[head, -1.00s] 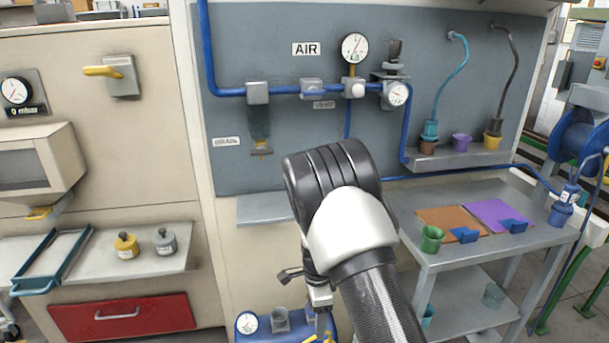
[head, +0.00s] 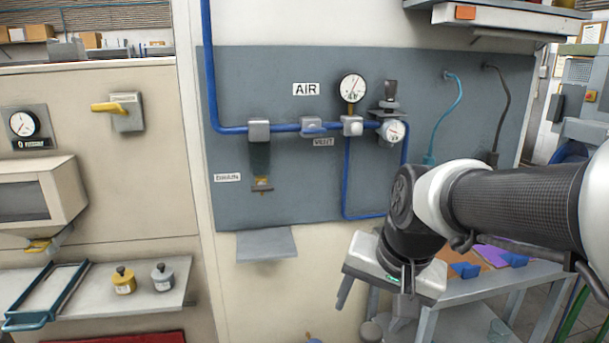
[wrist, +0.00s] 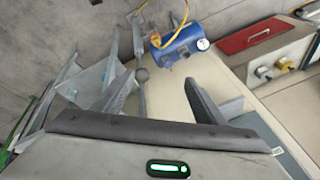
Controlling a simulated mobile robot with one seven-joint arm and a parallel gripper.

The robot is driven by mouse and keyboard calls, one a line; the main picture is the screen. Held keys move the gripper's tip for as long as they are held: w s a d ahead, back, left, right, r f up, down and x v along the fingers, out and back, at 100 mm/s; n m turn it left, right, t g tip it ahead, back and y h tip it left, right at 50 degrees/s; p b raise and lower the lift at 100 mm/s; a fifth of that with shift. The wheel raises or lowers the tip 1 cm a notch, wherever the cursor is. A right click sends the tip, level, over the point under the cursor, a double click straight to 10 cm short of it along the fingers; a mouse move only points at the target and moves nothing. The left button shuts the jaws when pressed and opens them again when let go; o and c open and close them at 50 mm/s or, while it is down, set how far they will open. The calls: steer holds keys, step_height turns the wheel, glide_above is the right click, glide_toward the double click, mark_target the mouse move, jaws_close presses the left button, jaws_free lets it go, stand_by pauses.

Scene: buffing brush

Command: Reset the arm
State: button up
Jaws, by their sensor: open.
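My gripper (head: 386,308) hangs at the right of centre in the head view, below my dark wrist and in front of the panel's lower edge. Its white body is tilted and its fingers point down. In the wrist view my gripper (wrist: 172,98) has its fingers spread apart. I see nothing held between them. My arm comes in from the right edge of the head view and hides part of the grey side table (head: 452,268).
A grey AIR panel (head: 290,190) with blue pipes and gauges stands behind. A small shelf (head: 266,244) juts out below it. A blue tank (wrist: 182,38) with a yellow hose shows in the wrist view.

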steer(key=s+d+r+n+t+h, duration=0.1)
steer(key=s+d+r+n+t, duration=0.2)
steer(key=s, duration=0.6)
step_height(320, 180, up, 20)
steer(key=n+g+p, duration=0.1)
steer(key=p, duration=1.8)
steer(key=shift+s+d+f+p, duration=0.2)
steer(key=shift+s+p, duration=0.1)
steer(key=shift+p, duration=0.1)
